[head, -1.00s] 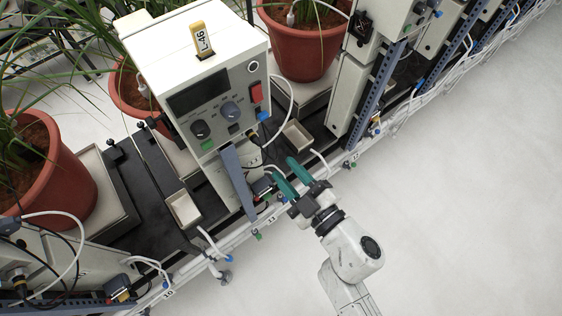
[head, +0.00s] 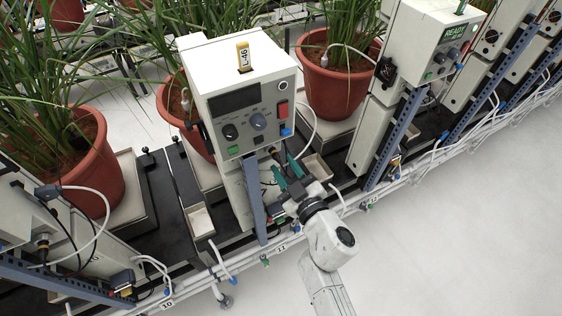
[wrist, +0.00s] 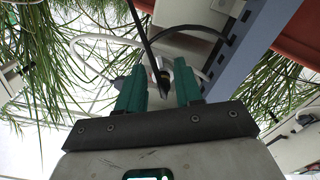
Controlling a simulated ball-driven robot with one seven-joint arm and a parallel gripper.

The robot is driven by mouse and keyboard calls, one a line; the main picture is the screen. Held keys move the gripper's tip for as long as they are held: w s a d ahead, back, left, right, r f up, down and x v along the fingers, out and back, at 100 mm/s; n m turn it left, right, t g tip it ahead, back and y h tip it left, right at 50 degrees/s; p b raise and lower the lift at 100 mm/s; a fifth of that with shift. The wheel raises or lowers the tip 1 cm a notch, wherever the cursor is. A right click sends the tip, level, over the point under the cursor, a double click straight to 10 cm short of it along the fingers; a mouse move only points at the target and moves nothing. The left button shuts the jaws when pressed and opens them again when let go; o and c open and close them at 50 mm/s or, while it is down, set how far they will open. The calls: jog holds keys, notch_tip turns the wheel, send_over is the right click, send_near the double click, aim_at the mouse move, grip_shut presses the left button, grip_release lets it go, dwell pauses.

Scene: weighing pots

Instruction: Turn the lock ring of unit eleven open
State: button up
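Unit eleven (head: 245,95) is a pale box on a stand with a dark display, knobs, a red switch and a yellow L-46 tag. The number 11 label (head: 281,247) is on the rail below it. My gripper (head: 286,168) has its green fingers apart, low beside the unit's stand. In the wrist view my gripper (wrist: 160,72) is open. In the head view the ring is too small or hidden to make out.
A blue-grey upright (head: 254,200) stands just left of my gripper, and it also crosses the wrist view (wrist: 235,55). Potted plants (head: 335,85) stand behind. White hoses (head: 225,270) run along the rail. The floor (head: 450,220) at right is clear.

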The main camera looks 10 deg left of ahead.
jog(key=shift+x, duration=1.4)
grip_shut()
